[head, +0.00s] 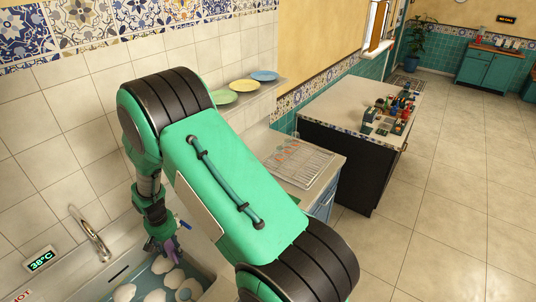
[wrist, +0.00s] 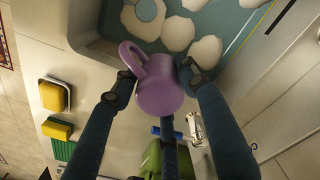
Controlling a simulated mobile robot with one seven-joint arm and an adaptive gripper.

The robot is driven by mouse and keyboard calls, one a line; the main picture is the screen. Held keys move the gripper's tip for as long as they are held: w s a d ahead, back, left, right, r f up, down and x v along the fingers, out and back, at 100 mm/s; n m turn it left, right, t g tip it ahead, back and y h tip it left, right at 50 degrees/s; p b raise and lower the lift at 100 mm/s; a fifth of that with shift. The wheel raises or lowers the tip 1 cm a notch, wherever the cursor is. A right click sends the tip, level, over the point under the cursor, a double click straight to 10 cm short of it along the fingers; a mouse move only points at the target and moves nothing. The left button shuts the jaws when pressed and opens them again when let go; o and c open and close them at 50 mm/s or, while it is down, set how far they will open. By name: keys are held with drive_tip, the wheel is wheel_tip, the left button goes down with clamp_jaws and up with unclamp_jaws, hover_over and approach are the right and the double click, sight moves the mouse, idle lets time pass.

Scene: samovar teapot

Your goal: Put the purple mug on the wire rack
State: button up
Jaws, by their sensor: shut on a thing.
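The purple mug (wrist: 162,92) is between the fingers of my gripper (wrist: 158,78) in the wrist view, with its handle toward the upper left. The gripper is shut on it. In the head view, the mug (head: 171,250) shows as a small purple patch at my gripper (head: 161,243), low over the sink (head: 122,274); the fingers partly cover it. The wire rack (head: 302,166) lies on the counter to the right, beyond my arm. My arm hides the counter between the sink and the rack.
The sink holds water and white foam clumps (wrist: 178,33). A tap (head: 90,235) stands at the wall. Two yellow sponges (wrist: 53,97) (wrist: 57,130) lie beside the sink. A shelf with plates (head: 243,86) is above the counter. A dark-sided counter (head: 348,165) with small items stands beyond.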

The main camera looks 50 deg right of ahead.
drive_tip(key=s+d+r+m+p, duration=0.1)
drive_tip(key=s+d+m, duration=0.1)
drive_tip(key=d, duration=1)
drive_tip(key=s+d+r+m, duration=0.1)
drive_tip(key=d+r+m, duration=0.1)
drive_tip(key=d, duration=0.9)
drive_tip(key=s+d+r+m+p, duration=0.1)
drive_tip(key=s+d+m, duration=0.1)
drive_tip(key=d, duration=1)
drive_tip(key=s+d+m, duration=0.2)
drive_tip(key=s+d, duration=0.3)
drive_tip(key=d, duration=0.4)
drive_tip(key=s+d+f+m+b, duration=0.1)
drive_tip(key=s+d+m, duration=0.1)
drive_tip(key=s+d, duration=0.4)
drive_tip(key=s+d+m, duration=0.3)
drive_tip(key=s+d, duration=0.2)
drive_tip(key=d, duration=0.7)
drive_tip(key=shift+s+f+y, duration=0.15)
drive_tip(key=shift+f+y, duration=0.15)
drive_tip(key=shift+f, duration=0.05)
drive_tip(key=shift+d, duration=0.15)
hover_over(301, 170)
drive_tip(key=shift+d+f, duration=0.15)
drive_tip(key=shift+f, duration=0.6)
drive_tip(key=shift+f, duration=1.8)
